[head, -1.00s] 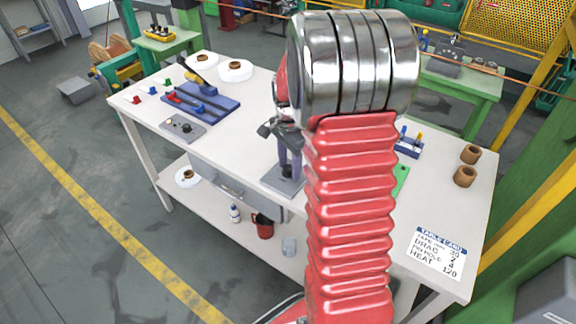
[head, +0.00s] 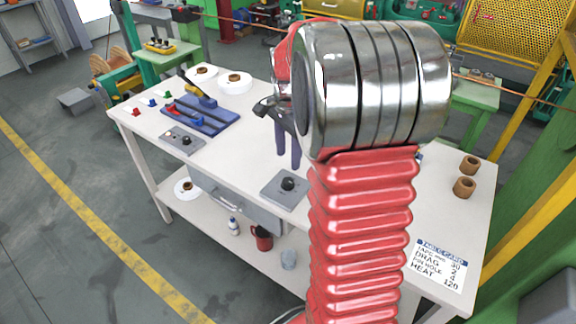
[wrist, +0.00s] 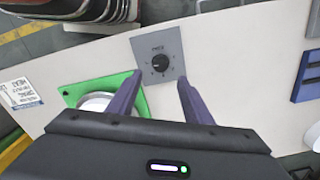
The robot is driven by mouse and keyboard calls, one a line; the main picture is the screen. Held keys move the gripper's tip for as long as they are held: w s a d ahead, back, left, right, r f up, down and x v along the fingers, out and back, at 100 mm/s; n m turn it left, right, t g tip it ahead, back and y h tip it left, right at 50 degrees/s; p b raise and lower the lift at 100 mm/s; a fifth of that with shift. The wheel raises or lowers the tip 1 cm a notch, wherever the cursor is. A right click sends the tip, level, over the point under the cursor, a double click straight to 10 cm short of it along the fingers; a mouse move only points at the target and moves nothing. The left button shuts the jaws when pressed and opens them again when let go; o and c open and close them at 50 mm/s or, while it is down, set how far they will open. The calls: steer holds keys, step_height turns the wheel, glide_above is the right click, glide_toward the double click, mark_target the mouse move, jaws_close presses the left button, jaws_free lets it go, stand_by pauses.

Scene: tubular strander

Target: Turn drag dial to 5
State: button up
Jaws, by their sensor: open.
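A grey square plate with a black round dial (head: 288,184) lies near the front edge of the white table. The same plate and dial (wrist: 160,62) show in the wrist view, with small marks and a label too small to read surely; I cannot tell the dial's setting. My gripper (head: 289,160) is open and empty, raised above the plate with its purple fingers pointing down. In the wrist view, my gripper (wrist: 159,80) has its fingers apart on either side of the near part of the plate, with the dial beyond the tips.
Another grey plate with knobs (head: 182,140) and a blue tray (head: 205,118) stand to the left. A table card (head: 440,265) and two brown spools (head: 465,186) are at the right. A green plate with a white round piece (wrist: 98,101) is beside my gripper.

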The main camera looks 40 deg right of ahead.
steer(key=shift+r, duration=2.15)
steer(key=shift+n, duration=0.3)
steer(key=s+a+r+n+t, duration=0.2)
steer(key=s+a+n, duration=0.6)
steer(key=a, duration=0.3)
steer(key=s+a+r+n+t, duration=0.2)
steer(key=s+a+n+t, duration=0.1)
steer(key=s+a+n, duration=0.6)
steer(key=a, duration=0.3)
steer(key=shift+s+a+n+t, duration=0.15)
steer(key=shift+a+n+t, duration=0.15)
steer(key=shift+n, duration=0.1)
